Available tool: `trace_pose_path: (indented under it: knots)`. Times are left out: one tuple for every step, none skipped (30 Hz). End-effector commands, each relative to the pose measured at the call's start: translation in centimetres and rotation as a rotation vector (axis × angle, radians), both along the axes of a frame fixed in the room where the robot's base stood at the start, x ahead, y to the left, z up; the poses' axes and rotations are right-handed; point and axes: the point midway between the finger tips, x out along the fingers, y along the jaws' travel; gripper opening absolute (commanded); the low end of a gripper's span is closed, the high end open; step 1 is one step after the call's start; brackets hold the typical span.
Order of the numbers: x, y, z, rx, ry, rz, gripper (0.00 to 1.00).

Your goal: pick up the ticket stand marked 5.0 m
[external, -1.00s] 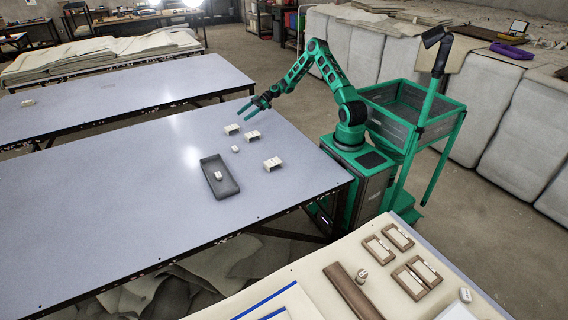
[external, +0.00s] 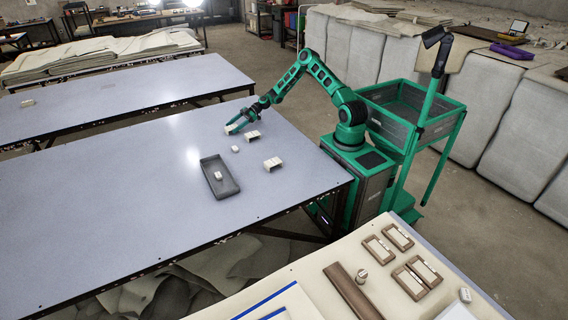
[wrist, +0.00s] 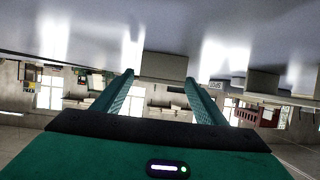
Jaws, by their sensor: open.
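Three small cream ticket stands are on the blue-grey table in the external view: the far-left one (external: 229,130), one beside it (external: 252,135), and a nearer one (external: 272,163). Their markings are too small to read there. My gripper (external: 234,128) is low at the far-left stand, its fingers partly covering it. In the wrist view my gripper (wrist: 162,82) is open, with a pale block (wrist: 163,66) between the two green fingers. Contact cannot be told.
A dark grey tray (external: 207,165) holds a small white piece (external: 218,175). Another small white piece (external: 235,149) lies between the stands. The left of the table is clear. A second table (external: 330,295) with frames stands in front.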

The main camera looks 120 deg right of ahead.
Motion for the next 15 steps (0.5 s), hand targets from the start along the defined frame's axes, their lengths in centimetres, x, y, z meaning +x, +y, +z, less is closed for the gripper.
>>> trace_pose_path:
  knots:
    - [0.65,0.09,-0.23,0.001,-0.002,0.001,0.66]
    - [0.90,0.10,-0.35,0.001,-0.002,0.001,0.66]
    - [1.15,0.11,-0.49,0.000,-0.001,0.001,0.66]
    - [1.29,0.11,-0.56,0.000,0.000,0.000,0.66]
    - [1.38,0.11,-0.61,0.000,0.000,0.000,0.66]
    - [1.46,0.10,-0.62,0.000,0.000,0.000,0.66]
    - [1.48,0.11,-0.63,0.000,0.000,0.000,0.66]
    - [1.49,0.11,-0.62,0.000,0.000,0.000,0.66]
    - [1.48,0.11,-0.62,0.000,0.000,0.000,0.66]
    - [1.47,0.11,-0.61,0.000,0.000,0.000,0.66]
    - [1.47,0.12,-0.61,0.000,0.000,0.000,0.66]
    - [1.46,0.12,-0.61,0.000,0.000,0.000,0.66]
    - [1.46,0.12,-0.61,0.000,0.000,0.000,0.58]
    - [1.46,0.12,-0.61,0.000,0.000,0.000,0.51]
    - [1.46,0.12,-0.61,0.000,0.000,0.000,0.42]
